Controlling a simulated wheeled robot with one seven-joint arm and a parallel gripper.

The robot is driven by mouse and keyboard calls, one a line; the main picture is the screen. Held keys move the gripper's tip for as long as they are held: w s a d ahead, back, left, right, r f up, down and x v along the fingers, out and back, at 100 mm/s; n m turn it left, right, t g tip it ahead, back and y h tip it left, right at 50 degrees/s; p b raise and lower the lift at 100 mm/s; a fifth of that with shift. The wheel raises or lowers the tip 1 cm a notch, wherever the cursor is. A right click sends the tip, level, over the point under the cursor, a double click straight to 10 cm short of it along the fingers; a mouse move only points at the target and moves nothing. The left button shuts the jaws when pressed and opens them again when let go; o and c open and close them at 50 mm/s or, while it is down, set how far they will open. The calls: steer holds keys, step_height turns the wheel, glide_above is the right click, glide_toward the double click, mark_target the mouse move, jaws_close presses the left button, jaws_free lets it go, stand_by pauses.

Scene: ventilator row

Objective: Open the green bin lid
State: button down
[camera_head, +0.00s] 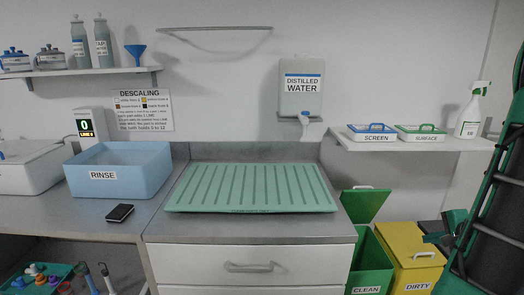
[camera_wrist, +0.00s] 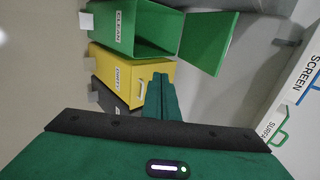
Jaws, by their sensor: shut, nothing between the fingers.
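The green bin (camera_head: 371,262), labelled CLEAN, stands on the floor right of the counter. Its green lid (camera_head: 365,205) stands raised at the back, and the bin's mouth is open. In the wrist view the bin (camera_wrist: 155,27) lies sideways in the picture, with the lid (camera_wrist: 208,42) swung away from its rim. My gripper (camera_wrist: 161,77) is shut and empty, with its fingers in front of the yellow bin in the picture. It is apart from the green lid.
A yellow bin (camera_head: 409,262) labelled DIRTY, lid closed, stands beside the green one. A dark bin (camera_wrist: 108,98) is beyond it. A wall shelf (camera_head: 420,142) with two labelled trays is above the bins. The counter (camera_head: 250,232) borders the green bin on the left.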

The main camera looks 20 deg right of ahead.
steer(key=s+a+r+n+g+y, duration=0.1)
steer(key=s+a+r+n+g, duration=0.1)
steer(key=a+n, duration=0.2)
steer(key=s+a+r+n+g+y, duration=0.1)
steer(key=a+n, duration=0.3)
steer(key=a, duration=0.7)
steer(key=s+a+r+n+g, duration=0.2)
steer(key=a+n+g, duration=0.1)
steer(key=a, duration=0.5)
steer(key=shift+s+r+n+g+y, duration=0.3)
steer(key=shift+r+n+y, duration=0.1)
steer(key=shift+n, duration=0.2)
steer(key=c, duration=2.3)
jaws_free()
steer(key=s+a+r+n, duration=0.1)
steer(key=s, duration=0.1)
steer(key=s+a+n+g, duration=0.1)
steer(key=s+a, duration=0.1)
steer(key=s+a+r+g, duration=0.1)
steer(key=s+a, duration=0.1)
steer(key=s, duration=0.1)
steer(key=shift+a+r+n, duration=0.1)
steer(key=shift+r+n, duration=0.2)
steer(key=shift+n, duration=0.1)
steer(key=o, duration=0.5)
steer(key=shift+s+a, duration=0.1)
steer(key=shift+s, duration=0.05)
steer(key=shift+c, duration=0.2)
